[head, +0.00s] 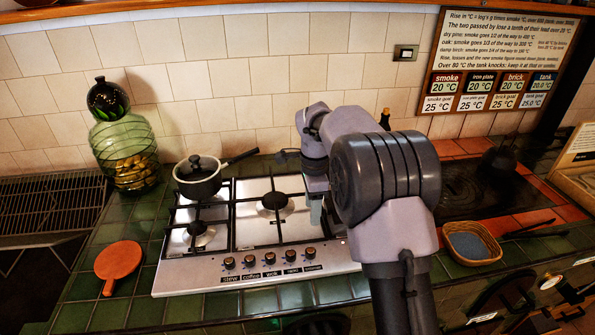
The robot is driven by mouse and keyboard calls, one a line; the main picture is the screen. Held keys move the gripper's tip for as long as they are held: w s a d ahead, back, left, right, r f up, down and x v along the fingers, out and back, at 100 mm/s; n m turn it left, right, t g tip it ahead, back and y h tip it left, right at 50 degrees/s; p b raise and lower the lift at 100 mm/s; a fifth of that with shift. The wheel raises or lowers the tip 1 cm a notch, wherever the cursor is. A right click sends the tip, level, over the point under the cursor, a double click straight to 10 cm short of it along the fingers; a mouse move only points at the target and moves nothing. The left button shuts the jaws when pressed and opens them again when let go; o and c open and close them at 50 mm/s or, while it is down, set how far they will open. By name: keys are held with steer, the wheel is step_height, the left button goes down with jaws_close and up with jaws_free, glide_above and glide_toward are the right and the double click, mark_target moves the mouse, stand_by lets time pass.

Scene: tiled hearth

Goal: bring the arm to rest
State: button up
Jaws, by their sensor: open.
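My arm reaches up from the bottom right and bends over the hob (190,279). My gripper (315,212) points down over the right part of the steel hob, mostly hidden behind my own wrist and forearm. It is open, and I see nothing held in it. I cannot tell how far its tips are above the burner grate.
A lidded black-and-white pan (198,178) stands on the hob's back left burner. A green glass jar (126,155) stands left of it. An orange paddle-shaped object (118,260) lies front left. A wicker basket (472,243) sits right of my arm. A sign (500,55) hangs behind.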

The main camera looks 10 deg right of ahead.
steer(key=s+a+r+n+t+y+b, duration=0.1)
steer(key=s+a+r+n+t+b, duration=0.15)
steer(key=s+r+n, duration=0.7)
steer(key=s+a+n+t+y+b, duration=0.1)
steer(key=s+n+t, duration=0.2)
steer(key=s, duration=2.1)
steer(key=shift+a+n, duration=0.15)
steer(key=shift+n, duration=0.4)
